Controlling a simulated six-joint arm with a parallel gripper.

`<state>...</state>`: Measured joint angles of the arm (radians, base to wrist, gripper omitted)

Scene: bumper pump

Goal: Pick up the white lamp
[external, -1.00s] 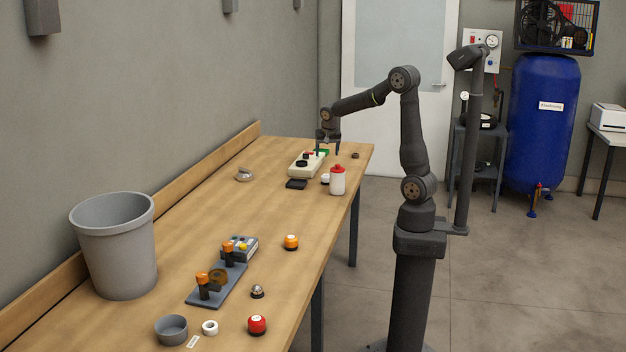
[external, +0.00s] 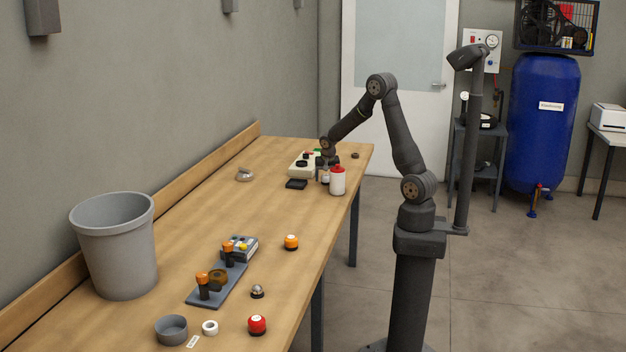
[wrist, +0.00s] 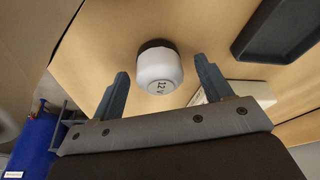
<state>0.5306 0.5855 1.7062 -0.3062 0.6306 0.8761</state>
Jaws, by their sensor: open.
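The white lamp (wrist: 160,68) is a small rounded white dome marked "12 V" on a dark base. In the wrist view it shows between and beyond the two fingertips of my gripper (wrist: 161,75). The gripper is open, with a gap on each side of the lamp and no visible contact. In the external view my gripper (external: 328,170) is low over the far part of the bench, at the lamp's place.
A black tray (external: 296,184) and a cream control box (external: 301,166) are close on the left. Free bench lies nearer the camera, before the orange lamp (external: 291,242).

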